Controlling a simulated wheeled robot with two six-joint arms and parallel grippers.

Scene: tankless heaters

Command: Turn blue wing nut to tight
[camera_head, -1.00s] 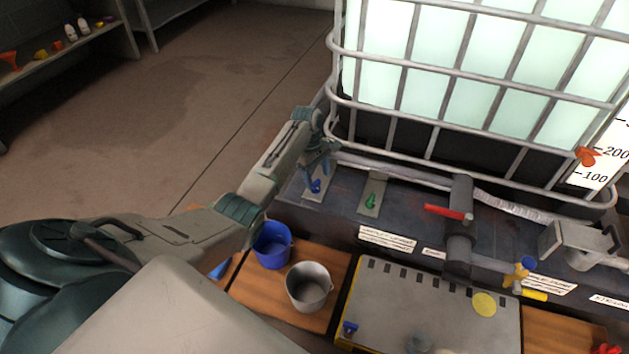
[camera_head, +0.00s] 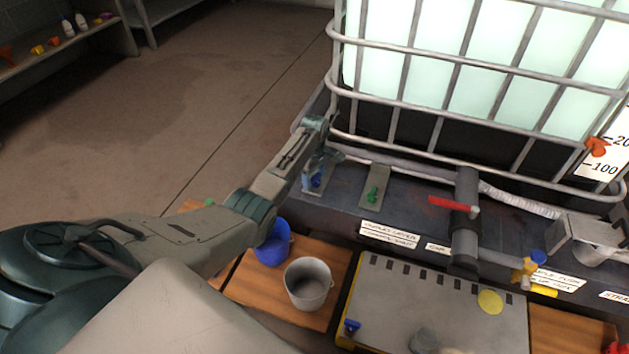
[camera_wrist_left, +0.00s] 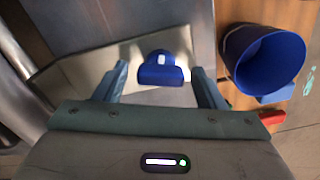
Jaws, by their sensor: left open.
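The blue wing nut (camera_head: 316,181) sits on a grey plate at the left end of the dark ledge. In the left wrist view the blue wing nut (camera_wrist_left: 164,73) shows between the two fingertips, with a pale mark on it. My left gripper (camera_wrist_left: 160,68) is open, with one finger to each side of the nut and a gap visible on both sides. In the head view my left gripper (camera_head: 317,168) is at the nut and partly covers it. My right gripper is not in view.
A green wing nut (camera_head: 374,194) is on a similar plate to the right. A red-handled valve (camera_head: 455,205) stands further right, below the caged tank (camera_head: 470,70). A blue bucket (camera_head: 273,247) and a grey bucket (camera_head: 309,284) stand on the wooden surface below.

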